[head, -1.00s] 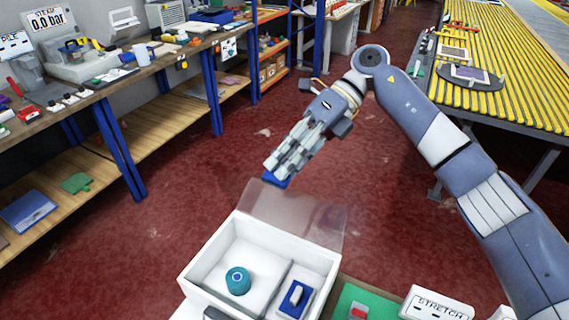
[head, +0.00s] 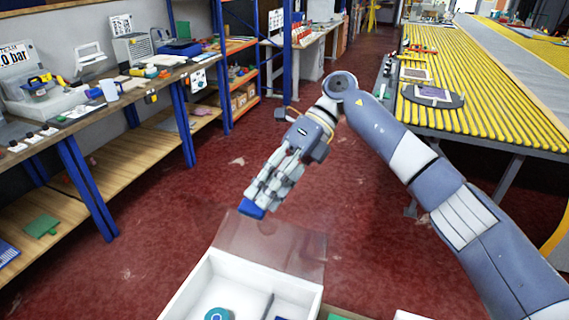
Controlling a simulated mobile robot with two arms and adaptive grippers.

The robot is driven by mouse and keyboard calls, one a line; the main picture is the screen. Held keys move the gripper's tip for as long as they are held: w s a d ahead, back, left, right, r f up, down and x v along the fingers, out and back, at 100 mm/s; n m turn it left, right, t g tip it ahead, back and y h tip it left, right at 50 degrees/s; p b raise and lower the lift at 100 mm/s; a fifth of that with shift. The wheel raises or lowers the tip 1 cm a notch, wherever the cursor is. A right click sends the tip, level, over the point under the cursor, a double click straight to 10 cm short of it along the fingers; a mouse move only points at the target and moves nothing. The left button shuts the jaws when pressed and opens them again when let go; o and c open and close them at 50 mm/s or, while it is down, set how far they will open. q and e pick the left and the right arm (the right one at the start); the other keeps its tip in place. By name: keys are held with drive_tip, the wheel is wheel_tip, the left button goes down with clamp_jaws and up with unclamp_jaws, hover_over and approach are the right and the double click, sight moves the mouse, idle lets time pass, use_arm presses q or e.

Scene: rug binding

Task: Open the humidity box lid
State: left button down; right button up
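The humidity box (head: 192,292) is a white open-topped box at the bottom of the head view, its lower part cut off. Its clear lid (head: 285,254) stands raised and tilted at the far side. My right gripper (head: 256,206) reaches in from the right, with its fingers pointing down at the lid's far upper edge, left of the edge's middle. A small blue piece shows at the fingertips; I cannot tell if it is part of the lid or the gripper. The gap between the fingers is hidden. My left gripper is out of view.
A teal round item (head: 217,314) sits inside the box. A wooden workbench (head: 130,92) with tools runs along the left. A yellow-slatted conveyor table (head: 470,95) stands at the right. The red floor (head: 190,215) between them is mostly clear.

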drive_tip(key=v, duration=1)
drive_tip(key=shift+s+r, duration=0.15)
drive_tip(key=shift+s, duration=0.05)
drive_tip(key=shift+a, duration=0.1)
